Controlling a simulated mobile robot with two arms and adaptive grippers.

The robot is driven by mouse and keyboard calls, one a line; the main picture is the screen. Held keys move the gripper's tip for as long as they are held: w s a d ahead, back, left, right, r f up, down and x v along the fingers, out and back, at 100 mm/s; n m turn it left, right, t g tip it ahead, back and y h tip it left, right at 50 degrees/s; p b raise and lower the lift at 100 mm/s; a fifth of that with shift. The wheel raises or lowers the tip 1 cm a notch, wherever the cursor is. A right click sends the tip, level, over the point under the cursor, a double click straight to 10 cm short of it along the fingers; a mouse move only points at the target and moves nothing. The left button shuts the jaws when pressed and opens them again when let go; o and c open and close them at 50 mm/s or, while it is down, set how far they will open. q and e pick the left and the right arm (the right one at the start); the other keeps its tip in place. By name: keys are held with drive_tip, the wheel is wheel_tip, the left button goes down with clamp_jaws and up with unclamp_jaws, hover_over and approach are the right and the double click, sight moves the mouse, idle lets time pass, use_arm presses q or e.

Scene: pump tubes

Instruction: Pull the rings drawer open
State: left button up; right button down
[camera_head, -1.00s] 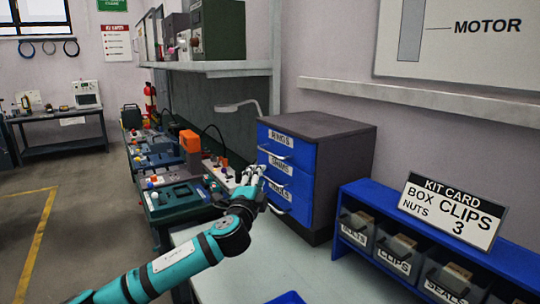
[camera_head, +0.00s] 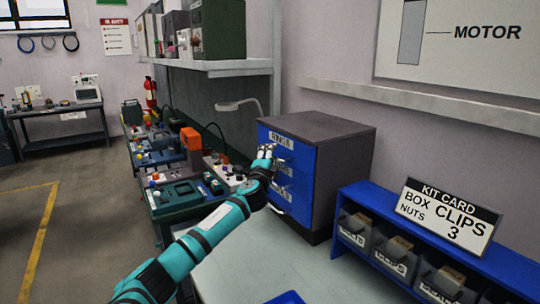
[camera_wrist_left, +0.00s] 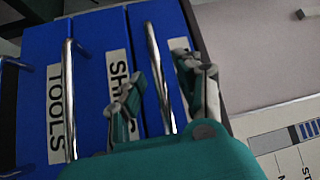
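The blue drawer cabinet (camera_head: 345,170) with a dark top stands on the bench. Its top drawer, the rings drawer (camera_head: 281,137), looks flush with the front. My left gripper (camera_head: 266,152) is at the cabinet front, covering part of the rings drawer's lower left. In the left wrist view, my left gripper (camera_wrist_left: 160,70) is open, with one finger on each side of the silver rings handle (camera_wrist_left: 158,75). I cannot tell whether the fingers touch it. The rings label is partly hidden by a finger. My right gripper is not in view.
The shims label (camera_wrist_left: 118,90) and tools label (camera_wrist_left: 55,115) mark the lower drawers. A blue rack (camera_head: 350,222) of labelled bins and a kit card (camera_head: 450,216) stand at the right. The bench top (camera_head: 245,265) in front is mostly clear. A lamp (camera_head: 240,105) stands behind.

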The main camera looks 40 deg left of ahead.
use_arm(q)
drive_tip(key=shift+c, duration=0.2)
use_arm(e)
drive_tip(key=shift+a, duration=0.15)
use_arm(q)
clamp_jaws()
drive_tip(key=shift+f, duration=0.1)
